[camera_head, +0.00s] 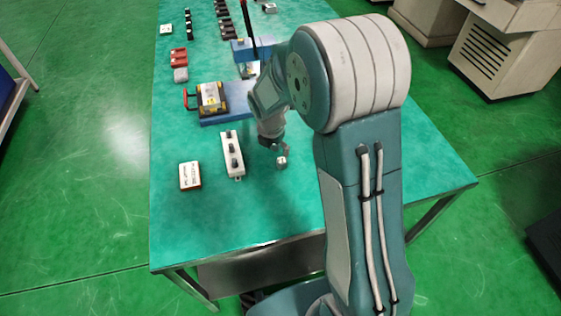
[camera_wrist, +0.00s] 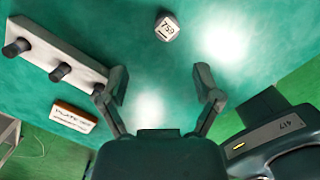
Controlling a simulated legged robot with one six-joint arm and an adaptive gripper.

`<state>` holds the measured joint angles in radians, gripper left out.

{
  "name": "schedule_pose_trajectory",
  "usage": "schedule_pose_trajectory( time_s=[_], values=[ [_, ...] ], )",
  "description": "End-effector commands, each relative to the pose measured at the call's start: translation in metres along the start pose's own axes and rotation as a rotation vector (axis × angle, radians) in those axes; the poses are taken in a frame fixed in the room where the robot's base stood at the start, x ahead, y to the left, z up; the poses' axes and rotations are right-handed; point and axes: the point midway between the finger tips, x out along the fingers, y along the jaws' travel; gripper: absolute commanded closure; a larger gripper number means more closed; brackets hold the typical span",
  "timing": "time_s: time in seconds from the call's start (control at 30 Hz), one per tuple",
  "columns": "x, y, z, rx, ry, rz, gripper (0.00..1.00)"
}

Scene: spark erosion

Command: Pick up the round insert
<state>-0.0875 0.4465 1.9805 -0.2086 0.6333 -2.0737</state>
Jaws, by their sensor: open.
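The round insert (camera_head: 281,162) is a small light-grey piece on the green tabletop, to the right of the white strip with black knobs. In the wrist view the insert (camera_wrist: 167,28) has a pale top face with dark digits and lies near the top edge, beyond my fingertips. My gripper (camera_head: 275,147) hangs close by the insert in the head view. In the wrist view the two fingers of my gripper (camera_wrist: 161,78) are spread apart with only bare tabletop between them. The insert appears apart from both fingers.
The white strip (camera_head: 226,146) with black knobs and a white-and-red labelled box (camera_head: 190,176) lie to the left. A blue fixture (camera_head: 218,118) with a metal block stands behind. The front of the green table (camera_head: 215,220) is clear.

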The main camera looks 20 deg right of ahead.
Motion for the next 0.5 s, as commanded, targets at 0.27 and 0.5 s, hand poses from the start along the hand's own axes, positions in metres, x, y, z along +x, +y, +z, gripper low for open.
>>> schedule_pose_trajectory(
  time_s=[0.27,0.5],
  values=[
    [0.029,-0.007,0.007,0.006,0.007,0.004,0.18],
    [0.065,-0.006,0.006,0.005,0.005,0.002,0.18]
  ],
)
